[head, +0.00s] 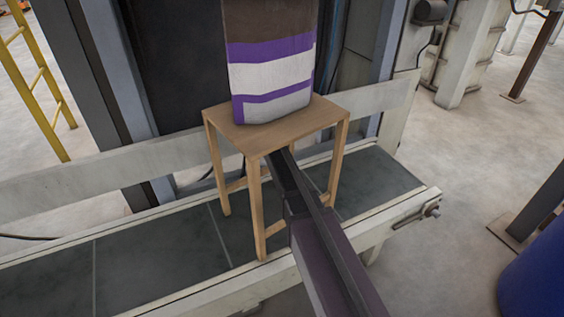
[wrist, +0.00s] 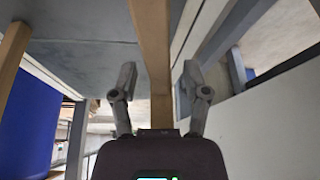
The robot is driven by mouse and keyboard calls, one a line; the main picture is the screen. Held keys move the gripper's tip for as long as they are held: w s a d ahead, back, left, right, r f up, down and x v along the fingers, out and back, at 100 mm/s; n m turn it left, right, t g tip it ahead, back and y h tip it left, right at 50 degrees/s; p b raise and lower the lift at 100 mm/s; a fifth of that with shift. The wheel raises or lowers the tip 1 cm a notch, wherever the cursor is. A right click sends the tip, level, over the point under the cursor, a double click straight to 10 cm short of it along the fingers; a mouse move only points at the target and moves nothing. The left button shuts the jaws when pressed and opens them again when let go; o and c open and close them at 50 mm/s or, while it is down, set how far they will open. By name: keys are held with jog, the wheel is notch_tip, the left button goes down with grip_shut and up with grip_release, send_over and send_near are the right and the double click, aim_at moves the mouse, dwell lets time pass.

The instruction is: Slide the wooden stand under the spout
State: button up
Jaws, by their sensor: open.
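The wooden stand (head: 255,137) is upright on the dark conveyor belt in the head view, with a flat square top and slim legs joined by low rails. A brown, purple and white bag (head: 270,75) is upright over its top and appears to rest on it; its upper end is cut off by the frame. My arm reaches in beneath the stand's top, which hides my fingers there. In the wrist view my gripper (wrist: 158,78) is open, with a wooden bar of the stand (wrist: 152,50) between its fingers, not clamped. The spout is not visible.
The conveyor (head: 150,250) has a pale side rail and runs left and right of the stand. A dark machine frame (head: 170,60) stands behind. A blue drum (head: 540,265) is at the lower right. A yellow ladder (head: 38,85) stands at the left.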

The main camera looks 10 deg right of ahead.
dwell(0.3)
grip_shut()
jog(key=shift+w+d, duration=0.1)
jog(key=shift+w+d, duration=0.55)
jog(key=shift+w, duration=0.2)
jog(key=shift+w+d, duration=0.5)
jog(key=shift+w, duration=0.25)
grip_release()
